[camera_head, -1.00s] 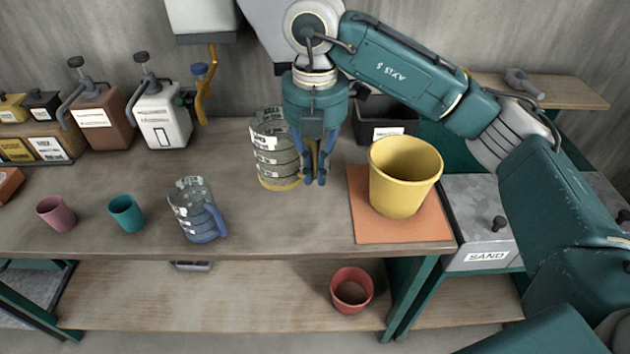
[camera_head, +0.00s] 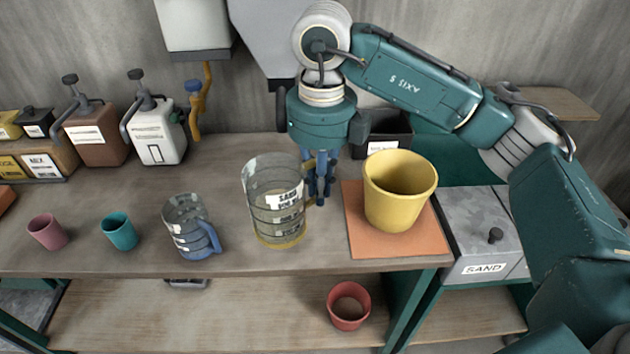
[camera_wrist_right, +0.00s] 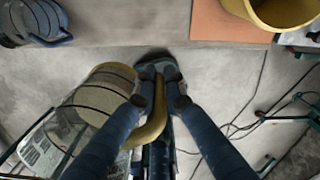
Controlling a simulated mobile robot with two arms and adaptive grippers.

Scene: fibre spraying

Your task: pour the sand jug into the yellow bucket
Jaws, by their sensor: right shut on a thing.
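The sand jug (camera_head: 262,222) is a clear, banded jug with a white label, a yellow base and a yellow handle. My right gripper (camera_head: 318,195) is shut on its handle, on the jug's right side. The wrist view shows the fingers (camera_wrist_right: 158,85) closed around the yellow handle, with the jug (camera_wrist_right: 85,105) to their left. The jug is roughly upright and looks raised above the workbench. The yellow bucket (camera_head: 395,205) stands upright to the right of the gripper, on an orange mat (camera_head: 362,240). Part of the bucket (camera_wrist_right: 265,12) shows in the wrist view. My left gripper is out of view.
A smaller jug with a blue handle (camera_head: 188,230) stands left of the sand jug. A teal cup (camera_head: 120,233) and a pink cup (camera_head: 47,232) are farther left. Pump containers (camera_head: 158,132) line the back. A red pot (camera_head: 348,305) sits on the lower shelf.

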